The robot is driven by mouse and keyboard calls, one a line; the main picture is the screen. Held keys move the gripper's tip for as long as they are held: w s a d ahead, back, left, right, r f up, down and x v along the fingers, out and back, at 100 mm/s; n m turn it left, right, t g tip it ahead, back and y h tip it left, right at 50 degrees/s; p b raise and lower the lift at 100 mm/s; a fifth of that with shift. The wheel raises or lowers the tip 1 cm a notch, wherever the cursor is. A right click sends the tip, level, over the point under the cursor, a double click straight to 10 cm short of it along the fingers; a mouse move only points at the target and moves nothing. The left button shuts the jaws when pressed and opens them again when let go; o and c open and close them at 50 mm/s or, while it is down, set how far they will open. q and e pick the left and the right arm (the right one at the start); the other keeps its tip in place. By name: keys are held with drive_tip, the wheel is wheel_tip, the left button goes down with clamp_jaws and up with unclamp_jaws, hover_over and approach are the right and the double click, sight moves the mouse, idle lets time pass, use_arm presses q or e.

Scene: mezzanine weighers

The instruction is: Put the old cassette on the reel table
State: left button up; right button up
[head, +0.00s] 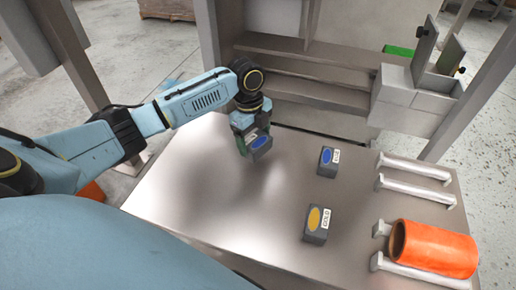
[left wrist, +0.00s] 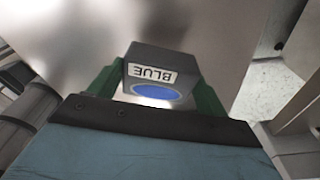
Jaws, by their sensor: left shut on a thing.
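My left gripper (head: 254,143) is shut on a dark grey block with a blue oval (head: 262,144). In the left wrist view the held block (left wrist: 150,72) shows a white BLUE label, between green fingers. It appears to hang above the grey metal table (head: 180,200). A second dark block with a blue oval (head: 327,161) stands on the table to the right; its label is too small to read surely. A block with a gold oval and GOLD label (head: 317,225) stands nearer me. No picture marks which block is the old cassette. My right gripper is out of view.
An orange hollow cylinder (head: 440,250) lies at the table's right, beside pale rails (head: 413,190). Grey shelves (head: 305,70) and a grey box with upright plates (head: 415,100) stand behind the table. The table's left and middle are clear.

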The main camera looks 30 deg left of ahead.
sight(255, 148)
use_arm(q)
drive_tip(key=shift+f, duration=0.75)
wheel_tip(255, 148, down, 3)
drive_tip(key=shift+w+r, duration=0.1)
drive_tip(key=shift+r, duration=0.05)
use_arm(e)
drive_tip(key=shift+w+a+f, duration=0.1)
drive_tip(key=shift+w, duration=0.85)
use_arm(q)
drive_tip(key=o, duration=1)
drive_tip(key=shift+o, duration=0.2)
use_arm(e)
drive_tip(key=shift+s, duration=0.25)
use_arm(q)
drive_tip(key=r, duration=0.4)
drive_tip(key=a+r, duration=0.1)
drive_tip(key=r, duration=0.7)
drive_tip(key=shift+w+a, duration=0.1)
drive_tip(key=shift+a, duration=0.1)
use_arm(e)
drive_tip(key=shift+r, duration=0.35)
